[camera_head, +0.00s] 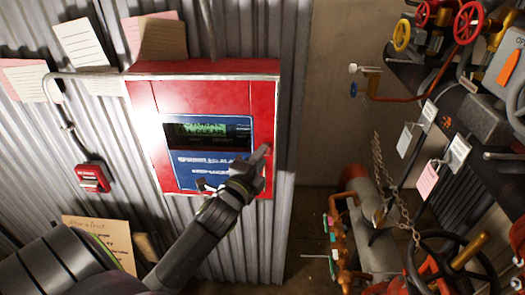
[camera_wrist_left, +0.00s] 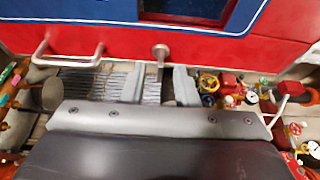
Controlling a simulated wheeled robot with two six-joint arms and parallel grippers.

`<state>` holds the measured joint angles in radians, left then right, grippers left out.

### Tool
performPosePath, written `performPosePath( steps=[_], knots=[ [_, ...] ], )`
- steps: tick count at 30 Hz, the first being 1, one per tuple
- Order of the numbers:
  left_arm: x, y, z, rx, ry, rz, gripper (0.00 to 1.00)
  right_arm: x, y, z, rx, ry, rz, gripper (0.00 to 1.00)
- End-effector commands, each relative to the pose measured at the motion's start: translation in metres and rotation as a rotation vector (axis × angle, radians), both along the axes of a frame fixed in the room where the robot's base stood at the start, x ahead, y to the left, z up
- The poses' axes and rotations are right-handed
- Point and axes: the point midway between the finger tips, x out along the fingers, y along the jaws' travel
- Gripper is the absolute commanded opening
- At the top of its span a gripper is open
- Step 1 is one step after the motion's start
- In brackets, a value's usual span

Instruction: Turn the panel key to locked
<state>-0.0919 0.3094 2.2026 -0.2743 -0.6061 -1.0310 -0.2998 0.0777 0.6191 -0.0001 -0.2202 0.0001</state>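The red panel (camera_head: 262,105) with a dark blue face and a lit green screen (camera_head: 203,130) is fixed to the corrugated wall. My left gripper (camera_head: 261,157) is at the lower right of the panel's face. In the left wrist view the left gripper (camera_wrist_left: 161,88) is open, its two fingers apart with nothing between them. A small round metal piece, which looks like the panel key (camera_wrist_left: 161,51), stands out from the red surface just ahead of the gap. The fingers look apart from it. The right gripper is not in view.
A pale bar handle (camera_wrist_left: 67,54) is left of the key piece in the wrist view. A small red call box (camera_head: 91,177) is on the wall to the left. Pipes, valves with a red handwheel (camera_head: 468,22), and hanging tags fill the right side.

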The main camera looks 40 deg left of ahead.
Motion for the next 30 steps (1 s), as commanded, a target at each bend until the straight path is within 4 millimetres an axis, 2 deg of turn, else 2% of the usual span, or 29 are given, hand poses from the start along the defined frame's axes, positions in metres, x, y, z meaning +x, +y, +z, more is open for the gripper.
performPosePath(
  steps=[6,16,23,30],
  knots=[
    [0.018,0.003,0.001,0.0,0.0,0.0,0.27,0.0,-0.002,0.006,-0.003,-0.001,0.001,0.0],
    [0.02,0.003,0.0,0.0,0.0,0.0,0.27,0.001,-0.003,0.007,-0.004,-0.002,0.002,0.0],
    [0.02,0.003,0.0,0.0,0.0,0.0,0.0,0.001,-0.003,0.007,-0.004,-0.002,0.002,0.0],
    [0.02,0.003,-0.001,-0.002,0.0,0.0,0.0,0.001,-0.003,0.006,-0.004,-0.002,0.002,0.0]
  ],
)
